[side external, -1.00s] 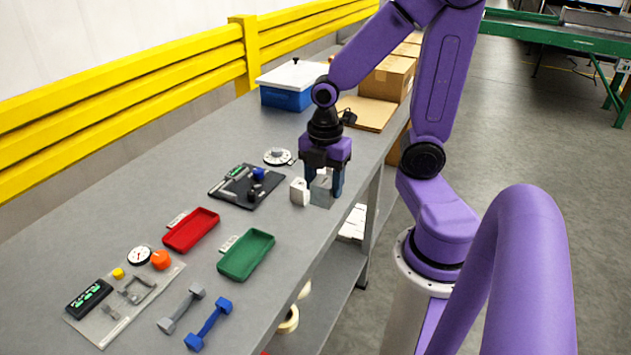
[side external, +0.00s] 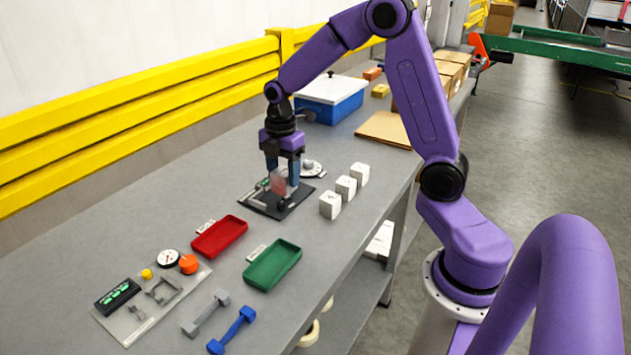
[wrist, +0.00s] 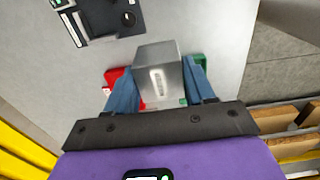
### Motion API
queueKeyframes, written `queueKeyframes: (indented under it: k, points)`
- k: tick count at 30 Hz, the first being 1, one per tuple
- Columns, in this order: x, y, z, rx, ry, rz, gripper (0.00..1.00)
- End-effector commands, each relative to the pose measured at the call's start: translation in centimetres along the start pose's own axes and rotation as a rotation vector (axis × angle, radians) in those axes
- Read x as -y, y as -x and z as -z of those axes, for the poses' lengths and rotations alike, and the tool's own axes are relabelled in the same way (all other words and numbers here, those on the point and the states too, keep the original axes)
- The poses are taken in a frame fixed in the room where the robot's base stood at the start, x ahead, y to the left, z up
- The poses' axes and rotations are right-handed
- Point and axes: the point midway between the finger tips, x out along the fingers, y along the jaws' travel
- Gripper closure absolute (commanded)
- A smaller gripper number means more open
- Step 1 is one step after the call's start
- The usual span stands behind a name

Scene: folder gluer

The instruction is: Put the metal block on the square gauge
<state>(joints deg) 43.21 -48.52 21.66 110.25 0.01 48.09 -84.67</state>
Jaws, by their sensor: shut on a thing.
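My gripper (side external: 282,192) is shut on a grey metal block (wrist: 157,72), which fills the space between its blue fingers in the wrist view. In the side external view the block (side external: 279,185) hangs over a black board (side external: 254,204) and looks partly reddish. A display and dark fittings on the board show; the gripper hides part of it. The wrist view has this board (wrist: 101,38) at upper left, apart from the block. A grey plate (side external: 130,327) at front left carries a green-lit display, a dial and metal pieces. I cannot tell which item is the square gauge.
Three white blocks (side external: 346,188) stand in a row near the table's right edge. Red (side external: 219,237) and green (side external: 272,264) trays lie in front, with dumbbell-shaped pieces nearer. A yellow rail runs along the left.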

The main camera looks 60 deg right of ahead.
Motion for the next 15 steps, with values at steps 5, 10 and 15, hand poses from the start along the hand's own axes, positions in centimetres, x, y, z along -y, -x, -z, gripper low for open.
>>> queueKeyframes:
  k: [5,10,15]
  points:
    - [-5.4,-2.0,-1.9,0.0,-0.002,0.002,0.9]
    - [-8.7,-3.6,-3.6,0.0,-0.002,0.0,0.9]
    - [-10.3,-4.6,-4.6,0.0,0.0,-0.001,0.9]
